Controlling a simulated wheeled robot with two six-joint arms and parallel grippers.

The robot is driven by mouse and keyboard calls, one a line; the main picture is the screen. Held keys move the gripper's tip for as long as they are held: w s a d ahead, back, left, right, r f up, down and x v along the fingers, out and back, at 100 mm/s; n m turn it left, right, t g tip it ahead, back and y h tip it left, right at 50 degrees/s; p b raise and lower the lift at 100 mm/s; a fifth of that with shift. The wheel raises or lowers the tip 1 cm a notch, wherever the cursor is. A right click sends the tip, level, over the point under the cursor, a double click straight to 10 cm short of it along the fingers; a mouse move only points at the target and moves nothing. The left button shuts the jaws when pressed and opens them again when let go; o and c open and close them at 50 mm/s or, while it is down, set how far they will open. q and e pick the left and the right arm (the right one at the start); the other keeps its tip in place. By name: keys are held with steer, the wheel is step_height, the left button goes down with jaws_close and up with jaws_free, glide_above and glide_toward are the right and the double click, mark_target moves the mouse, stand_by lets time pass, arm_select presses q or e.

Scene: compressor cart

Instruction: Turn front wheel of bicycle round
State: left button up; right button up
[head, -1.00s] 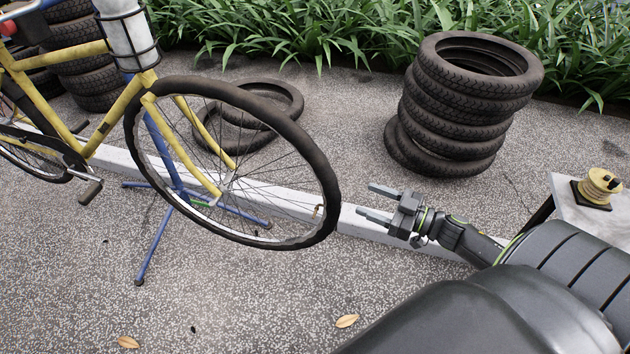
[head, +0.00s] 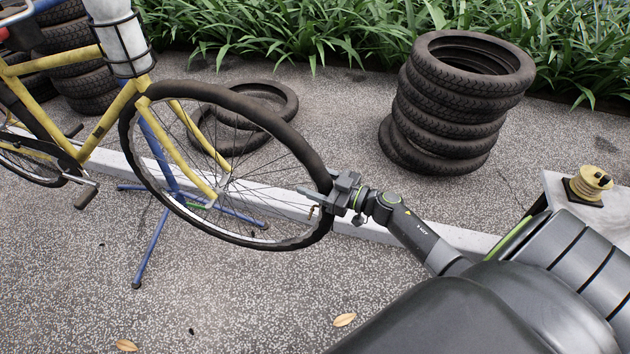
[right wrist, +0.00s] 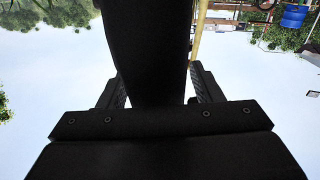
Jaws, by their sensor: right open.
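The front wheel (head: 140,170) of the yellow bicycle (head: 105,120) has a black tyre and thin spokes, and it hangs clear of the ground on a blue stand (head: 152,245). My right gripper (head: 322,190) is at the right side of the wheel's rim. Its jaws are open, with one finger on each side of the tyre. In the right wrist view the dark tyre (right wrist: 150,50) runs between the two fingers of the right gripper (right wrist: 158,88), with a gap seen at its right side. I cannot tell whether a finger touches it. My left gripper is not in view.
A stack of tyres (head: 450,105) stands at the back right, and two tyres (head: 275,95) lie behind the wheel. A white kerb (head: 285,195) runs behind the stand. A yellow spool (head: 590,182) sits on a pale table (head: 575,205) at the right.

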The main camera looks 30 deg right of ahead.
jaws_close()
stand_by(0.3)
steer(key=shift+f, duration=0.15)
